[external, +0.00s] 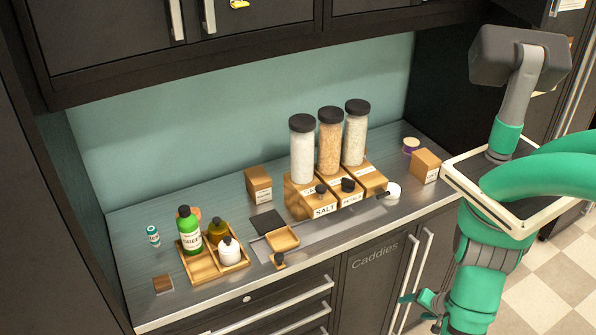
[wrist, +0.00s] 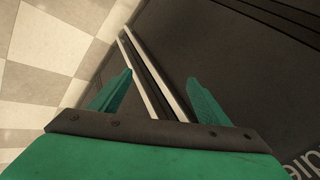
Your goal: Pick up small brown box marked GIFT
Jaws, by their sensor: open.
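Two small brown boxes with white labels stand on the counter in the external view. One box (external: 258,184) is left of the jars against the back, and the other box (external: 426,166) is at the right end. Their labels are too small to read, so I cannot tell which is marked GIFT. My gripper (external: 418,309) is low in front of the cabinet doors, below the counter edge. In the wrist view my gripper (wrist: 158,88) is open and empty, with cabinet handles and floor beyond it. No box shows there.
Tall jars (external: 329,140) stand on wooden bins mid-counter. A wooden tray (external: 203,270) with bottles, a small brown block (external: 162,285) and a small green-white bottle (external: 153,235) are at left. A white round item (external: 393,191) lies near the right box. Upper cabinets (external: 110,40) overhang the counter.

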